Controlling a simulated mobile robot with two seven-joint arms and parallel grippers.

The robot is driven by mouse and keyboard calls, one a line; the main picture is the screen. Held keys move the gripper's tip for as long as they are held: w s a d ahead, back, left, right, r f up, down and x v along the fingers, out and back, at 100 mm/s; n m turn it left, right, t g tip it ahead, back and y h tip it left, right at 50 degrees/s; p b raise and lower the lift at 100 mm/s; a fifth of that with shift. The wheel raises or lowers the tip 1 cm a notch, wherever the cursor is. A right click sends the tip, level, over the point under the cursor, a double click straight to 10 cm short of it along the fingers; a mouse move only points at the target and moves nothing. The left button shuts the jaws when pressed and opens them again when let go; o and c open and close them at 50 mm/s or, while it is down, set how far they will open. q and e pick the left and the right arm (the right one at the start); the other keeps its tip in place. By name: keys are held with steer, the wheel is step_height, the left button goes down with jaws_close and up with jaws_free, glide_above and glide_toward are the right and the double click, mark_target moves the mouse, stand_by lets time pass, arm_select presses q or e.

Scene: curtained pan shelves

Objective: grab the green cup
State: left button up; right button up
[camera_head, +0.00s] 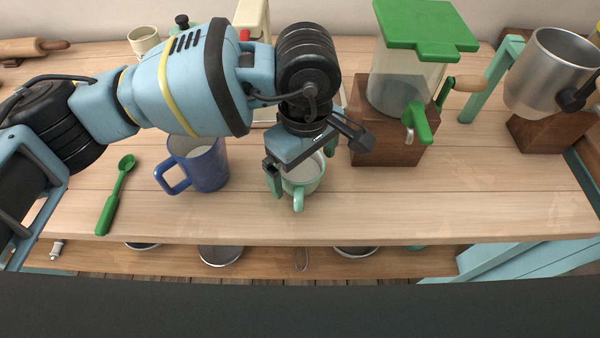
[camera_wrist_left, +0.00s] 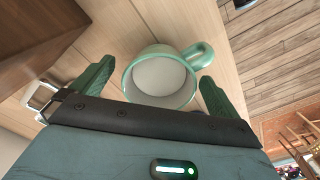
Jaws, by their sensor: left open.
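The green cup (camera_head: 306,184) is a pale mint mug standing upright on the wooden counter, with its handle (camera_head: 298,201) toward the counter's front edge. My left gripper (camera_head: 301,168) is right above the cup, pointing down, and hides part of its rim. In the left wrist view the cup (camera_wrist_left: 162,80) shows its open mouth between the two green fingers of my open left gripper (camera_wrist_left: 157,72), with the handle at upper right. The fingers are on either side of the cup; I cannot tell whether they touch it. My right gripper is out of view.
A blue mug (camera_head: 205,168) and a green spoon (camera_head: 115,195) lie left of the cup. A green-lidded dispenser (camera_head: 405,85) on a wooden base stands to the right, near the gripper. A metal pot (camera_head: 545,75) is farther right. The counter front right is clear.

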mark_target(302, 174)
arm_select(q)
steer(key=shift+w+a+f, duration=0.1)
steer(key=shift+f, duration=0.85)
steer(key=shift+w+a+f, duration=0.1)
steer(key=shift+f, duration=0.85)
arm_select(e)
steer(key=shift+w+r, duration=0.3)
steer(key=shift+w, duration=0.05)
arm_select(q)
steer(key=shift+c, duration=0.3)
steer(key=c, duration=1.2)
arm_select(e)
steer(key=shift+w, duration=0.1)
arm_select(q)
steer(key=shift+r, duration=0.2)
